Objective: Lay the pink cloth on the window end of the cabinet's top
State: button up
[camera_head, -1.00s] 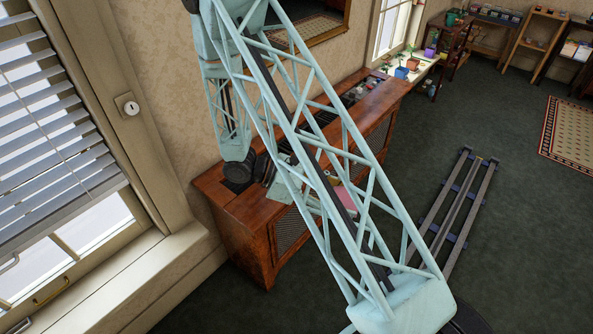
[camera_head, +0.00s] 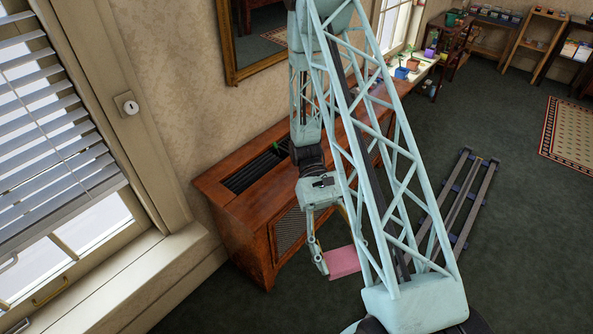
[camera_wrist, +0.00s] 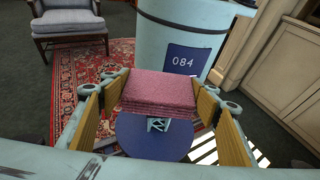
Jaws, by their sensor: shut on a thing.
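The pink cloth (camera_head: 343,262) is a small folded block, held in front of the cabinet in the head view. It also shows in the wrist view (camera_wrist: 160,92), with its folded layers at the near edge. My gripper (camera_head: 340,254) is shut on it, with a yellow-padded finger at each side. The brown wooden cabinet (camera_head: 236,205) stands along the wall, and its left end is nearest the blinds window (camera_head: 60,150). That end of the top shows bare wood around a dark slotted grille (camera_head: 258,168). My arm hides part of the cabinet's middle.
A framed mirror (camera_head: 232,50) hangs above the cabinet. Potted plants (camera_head: 402,72) stand beyond its far end. Dark rails (camera_head: 455,205) lie on the floor at right. A grey armchair (camera_wrist: 68,22) and a red rug (camera_wrist: 75,85) show in the wrist view.

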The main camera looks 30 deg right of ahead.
aim_at(327, 261)
jog(key=a+m+y, duration=0.1)
jog(key=w+a+m+t+y, duration=0.1)
jog(key=a+m+y, duration=0.1)
jog(key=y, duration=0.1)
jog(key=shift+w+a+f+m, duration=0.3)
jog(key=shift+a+f+m, duration=0.05)
jog(key=shift+a+m, duration=0.05)
jog(key=w+a+f+m+t+y, duration=0.2)
jog(key=w+m+t+y, duration=0.5)
jog(key=w+m+t, duration=0.5)
jog(key=w+d+f+m+t+h, duration=0.1)
jog(key=w+d+m+t+h, duration=0.1)
jog(key=w+d+m+t, duration=0.3)
jog(key=w+d+f+m+t+h, duration=0.2)
jog(key=w+d+m+t, duration=0.2)
jog(key=w+d, duration=0.9)
jog(key=d+t, duration=0.1)
jog(key=d, duration=0.3)
jog(key=shift+w+m+b, duration=0.35)
jog(key=shift+m+b, duration=0.05)
jog(key=shift+a+f, duration=0.1)
jog(key=w+a, duration=0.1)
jog(key=w, duration=0.4)
jog(key=w+a+f+b, duration=0.1)
jog(key=w, duration=0.4)
jog(key=w+a+b, duration=0.1)
jog(key=w+a, duration=0.1)
jog(key=w, duration=0.3)
jog(key=shift+w+f, duration=0.25)
jog(key=shift+f, duration=0.1)
